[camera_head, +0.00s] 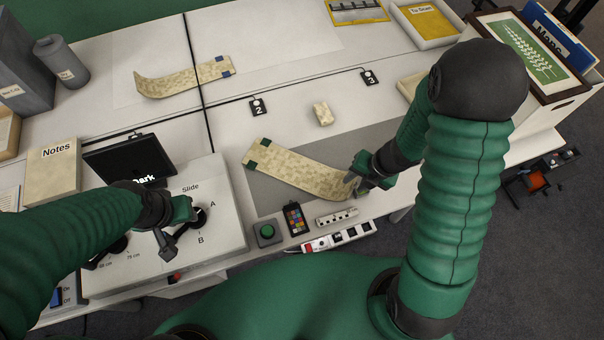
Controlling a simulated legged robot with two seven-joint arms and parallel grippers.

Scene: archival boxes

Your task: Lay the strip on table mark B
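A pale mottled strip with green end tabs (300,174) lies on a grey area of the table. My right gripper (354,184) is at this strip's right end, touching or nearly so; whether its fingers are closed on it cannot be made out. A second mottled strip with blue tabs (185,80) lies at the back left, its left end curled. My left gripper (177,235) is above the white control box, beside the Slide knob (199,216), and appears empty. The knob has letters A and B beside it. I see no table mark lettered B; black tags 2 (258,107) and 3 (369,77) show.
A small mottled block (323,114) sits mid-table. A green button (267,232), a colour card (295,219) and a power strip (340,237) line the front edge. A dark screen (130,160) and Notes box (52,172) stand left. A framed picture box (525,60) stands right.

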